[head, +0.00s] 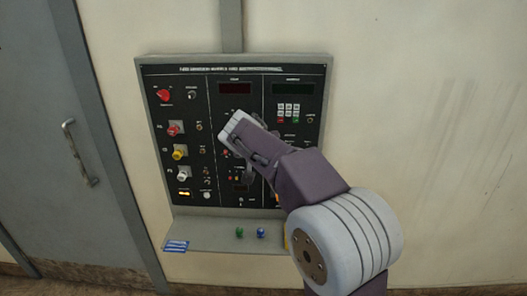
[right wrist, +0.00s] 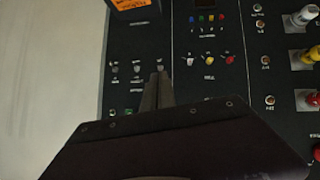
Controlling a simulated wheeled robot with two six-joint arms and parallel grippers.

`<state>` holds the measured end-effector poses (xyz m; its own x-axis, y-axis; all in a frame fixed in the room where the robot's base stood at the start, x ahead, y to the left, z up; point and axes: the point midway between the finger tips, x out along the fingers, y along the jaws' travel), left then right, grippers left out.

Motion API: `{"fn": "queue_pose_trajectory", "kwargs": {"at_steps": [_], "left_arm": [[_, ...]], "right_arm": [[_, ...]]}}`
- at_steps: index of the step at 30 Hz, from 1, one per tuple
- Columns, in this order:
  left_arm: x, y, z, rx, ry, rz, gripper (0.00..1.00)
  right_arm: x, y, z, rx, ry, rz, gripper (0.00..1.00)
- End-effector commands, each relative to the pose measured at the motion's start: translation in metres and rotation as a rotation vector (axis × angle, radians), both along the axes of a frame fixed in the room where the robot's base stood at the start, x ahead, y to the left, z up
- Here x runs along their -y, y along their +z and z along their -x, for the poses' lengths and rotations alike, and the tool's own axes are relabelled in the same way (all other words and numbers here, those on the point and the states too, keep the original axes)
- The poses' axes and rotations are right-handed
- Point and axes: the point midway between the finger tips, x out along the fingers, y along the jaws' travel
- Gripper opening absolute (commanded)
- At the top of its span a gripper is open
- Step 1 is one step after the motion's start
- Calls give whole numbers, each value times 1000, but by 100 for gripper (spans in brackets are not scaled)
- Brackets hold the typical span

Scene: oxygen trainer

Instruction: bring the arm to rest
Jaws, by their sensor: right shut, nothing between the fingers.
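My right arm (head: 312,178) reaches in from the lower right, in front of the control panel (head: 215,86). My right gripper (right wrist: 158,84) is shut and empty, its two fingers together over the dark panel face in the right wrist view. I cannot tell whether the tips touch the panel. In the head view the wrist's white end (head: 240,128) covers the panel's middle, and the fingers are hard to make out there. My left gripper is not in view.
The panel has a red knob (head: 164,95), red, yellow and white knobs down its left side, and a keypad (head: 289,112). A shelf below holds a green piece (head: 239,232) and a blue piece (head: 261,232). A grey door (head: 60,150) is at left; bare wall at right.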

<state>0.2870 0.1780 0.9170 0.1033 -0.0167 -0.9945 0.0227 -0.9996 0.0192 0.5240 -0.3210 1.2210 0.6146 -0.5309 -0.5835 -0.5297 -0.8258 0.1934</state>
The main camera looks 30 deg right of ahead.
Motion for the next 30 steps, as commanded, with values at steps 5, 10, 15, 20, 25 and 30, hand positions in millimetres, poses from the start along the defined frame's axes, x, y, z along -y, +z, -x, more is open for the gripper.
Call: {"fn": "queue_pose_trajectory", "kwargs": {"at_steps": [5, 10, 15, 20, 25, 30], "left_arm": [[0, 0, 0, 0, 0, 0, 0], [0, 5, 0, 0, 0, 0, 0], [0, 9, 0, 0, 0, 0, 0], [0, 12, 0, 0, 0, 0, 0], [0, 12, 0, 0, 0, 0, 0], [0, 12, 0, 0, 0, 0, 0]], "right_arm": [[0, 0, 0, 0, 0, 0, 0], [-8, -17, 11, -51, 10, -16, 0], [-50, -134, 71, -322, 78, -184, 0], [-100, -234, 163, -588, 197, -353, 0], [-136, -289, 242, -742, 312, -473, 0], [-143, -292, 238, -737, 437, -443, 0]]}}
